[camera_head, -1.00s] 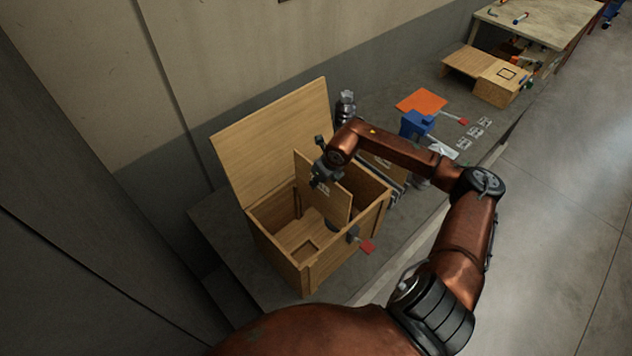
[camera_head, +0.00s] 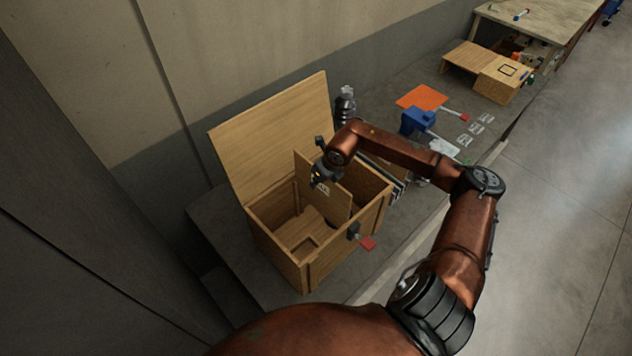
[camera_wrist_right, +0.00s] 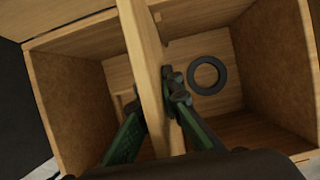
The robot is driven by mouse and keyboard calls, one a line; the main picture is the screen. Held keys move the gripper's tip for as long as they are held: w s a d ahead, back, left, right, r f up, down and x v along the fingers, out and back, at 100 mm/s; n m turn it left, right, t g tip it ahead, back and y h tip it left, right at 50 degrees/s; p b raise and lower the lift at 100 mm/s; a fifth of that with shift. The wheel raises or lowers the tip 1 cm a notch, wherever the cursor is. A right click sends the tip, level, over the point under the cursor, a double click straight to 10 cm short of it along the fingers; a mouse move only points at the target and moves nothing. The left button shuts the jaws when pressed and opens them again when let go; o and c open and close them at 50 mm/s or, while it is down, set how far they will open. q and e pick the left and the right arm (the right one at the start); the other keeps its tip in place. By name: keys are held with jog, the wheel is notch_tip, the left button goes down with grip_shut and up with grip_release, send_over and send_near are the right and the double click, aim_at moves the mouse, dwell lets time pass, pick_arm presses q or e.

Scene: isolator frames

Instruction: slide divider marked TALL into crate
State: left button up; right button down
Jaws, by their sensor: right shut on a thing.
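A wooden crate (camera_head: 276,268) with its lid raised at the back stands on the grey platform; its front wall faces me. A thin wooden divider (camera_head: 332,202) with a small white label stands upright inside it, splitting the interior; the label's text is too small to read. My right gripper (camera_head: 318,174) is shut on the divider's top edge. In the right wrist view the fingers (camera_wrist_right: 158,108) sit on either side of the divider (camera_wrist_right: 143,60), and crate walls (camera_wrist_right: 75,110) show on both sides. The divider's lower edge is not clearly visible. My left gripper is not in view.
A black ring (camera_wrist_right: 207,75) lies on the crate floor beside the divider. A red-tagged latch (camera_head: 366,243) hangs at the crate's front. A dark bottle (camera_head: 345,106), an orange sheet (camera_head: 421,97) and a blue box (camera_head: 416,121) stand beyond. A wall is behind.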

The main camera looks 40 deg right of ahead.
jog(key=b, duration=0.6)
send_over(317, 208)
jog(key=shift+w+d+f, duration=0.1)
jog(key=shift+w+f, duration=0.05)
jog(key=shift+f, duration=1.25)
jog(key=shift+w+d+f, duration=0.1)
jog(key=shift+w+f, duration=0.05)
jog(key=shift+f, duration=1.25)
jog(key=shift+w+f, duration=0.15)
jog(key=shift+f, duration=1.25)
jog(key=shift+f+b, duration=2.8)
jog(key=shift+f, duration=1.3)
jog(key=c, duration=2)
grip_release()
jog(key=shift+c, duration=0.2)
